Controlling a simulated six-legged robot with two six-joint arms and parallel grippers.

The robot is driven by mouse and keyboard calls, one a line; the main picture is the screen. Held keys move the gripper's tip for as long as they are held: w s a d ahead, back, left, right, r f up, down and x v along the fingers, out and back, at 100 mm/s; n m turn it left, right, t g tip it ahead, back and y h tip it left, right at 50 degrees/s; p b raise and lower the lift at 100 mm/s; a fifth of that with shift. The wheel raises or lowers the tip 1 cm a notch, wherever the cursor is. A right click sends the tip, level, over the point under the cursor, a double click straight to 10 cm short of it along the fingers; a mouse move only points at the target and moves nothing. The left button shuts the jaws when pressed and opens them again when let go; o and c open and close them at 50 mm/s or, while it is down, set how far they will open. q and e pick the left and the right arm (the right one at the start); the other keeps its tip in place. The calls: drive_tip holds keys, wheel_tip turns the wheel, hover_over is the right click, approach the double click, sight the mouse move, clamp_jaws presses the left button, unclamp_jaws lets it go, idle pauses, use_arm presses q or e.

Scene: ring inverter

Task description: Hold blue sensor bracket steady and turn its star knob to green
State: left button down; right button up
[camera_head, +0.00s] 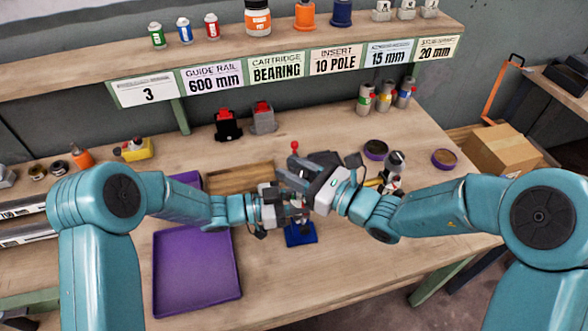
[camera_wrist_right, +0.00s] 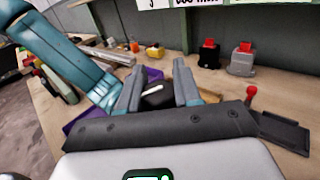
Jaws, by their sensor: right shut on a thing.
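The blue sensor bracket (camera_head: 301,235) stands on the bench at the middle; its base shows, and its upper part is hidden by my grippers. My left gripper (camera_head: 292,208) is at the bracket from the left; its fingertips are too small and covered to tell if they are shut. My right gripper (camera_head: 288,178) reaches in from the right, just above my left one. In the right wrist view its fingers (camera_wrist_right: 158,92) are shut on a dark part, which seems to be the star knob (camera_wrist_right: 157,97). No green mark on the knob can be made out.
A purple tray (camera_head: 198,297) lies left of the bracket, with a wooden tray (camera_head: 240,178) behind it. A red-tipped lever (camera_head: 294,146) stands just behind my right gripper. Round purple-rimmed dishes (camera_head: 444,158) lie to the right. The front bench is clear right of the bracket.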

drive_tip(key=m+t+h, duration=0.3)
drive_tip(key=t, duration=0.1)
drive_tip(key=shift+w, duration=0.15)
drive_tip(key=shift+w+d+m+t+h, duration=0.1)
drive_tip(key=shift+d+m+t+h, duration=0.15)
drive_tip(key=shift+m+t+h, duration=0.5)
drive_tip(key=o, duration=1.1)
drive_tip(key=shift+c, duration=0.2)
drive_tip(key=v, duration=0.7)
drive_tip(key=shift+d+r, duration=0.2)
